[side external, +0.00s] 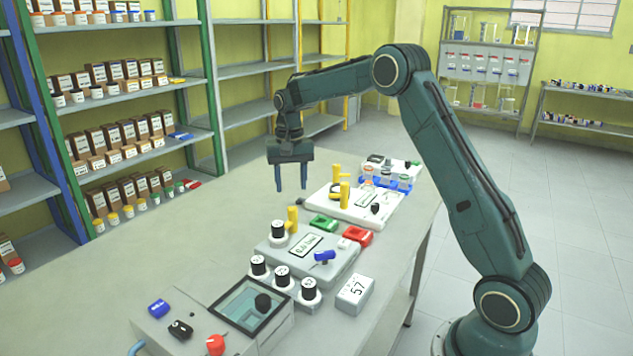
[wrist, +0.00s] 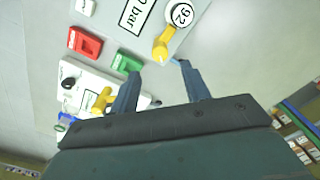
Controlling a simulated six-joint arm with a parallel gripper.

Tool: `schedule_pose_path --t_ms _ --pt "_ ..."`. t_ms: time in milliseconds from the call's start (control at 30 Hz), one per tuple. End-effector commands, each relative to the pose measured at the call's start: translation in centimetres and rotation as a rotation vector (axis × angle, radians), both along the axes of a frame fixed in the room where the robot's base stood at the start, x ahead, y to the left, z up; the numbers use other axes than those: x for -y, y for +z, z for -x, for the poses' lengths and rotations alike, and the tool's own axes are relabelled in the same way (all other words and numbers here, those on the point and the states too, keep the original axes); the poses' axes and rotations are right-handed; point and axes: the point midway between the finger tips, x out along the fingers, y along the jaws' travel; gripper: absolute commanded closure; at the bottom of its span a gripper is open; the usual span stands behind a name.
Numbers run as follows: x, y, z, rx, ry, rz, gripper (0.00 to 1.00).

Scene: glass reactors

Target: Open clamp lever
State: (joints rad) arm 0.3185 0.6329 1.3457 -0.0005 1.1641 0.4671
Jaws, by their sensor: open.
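Several yellow upright handles show, and I cannot tell which is the clamp lever. One yellow handle (side external: 292,219) stands at the back corner of the grey box (side external: 283,257) with the bar display; it also shows in the wrist view (wrist: 162,48), just beyond my fingertips. Two more yellow parts (side external: 345,195) stand on the white board behind; one shows in the wrist view (wrist: 103,99), left of my fingers. My gripper (side external: 291,187) is open and empty, pointing down above the bench; its fingers also show in the wrist view (wrist: 161,69). It touches nothing that I can see.
A green block (side external: 323,222) and a red block (side external: 357,236) lie between the grey box and the white board (side external: 325,207). The bench's left side (side external: 215,230) is clear.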

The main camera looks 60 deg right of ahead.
Motion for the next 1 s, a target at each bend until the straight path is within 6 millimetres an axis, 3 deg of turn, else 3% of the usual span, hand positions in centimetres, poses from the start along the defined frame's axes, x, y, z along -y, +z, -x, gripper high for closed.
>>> schedule_pose_path --t_ms 200,433,933,1000 --pt "0.0 -3.4 0.0 -0.002 0.0 -0.001 0.53" --pt "0.0 -6.1 0.0 -0.001 0.0 -0.001 0.53" --pt "0.0 -7.2 0.0 0.001 0.0 0.0 0.53" --pt "0.0 -7.2 0.0 0.001 0.0 0.0 0.67"
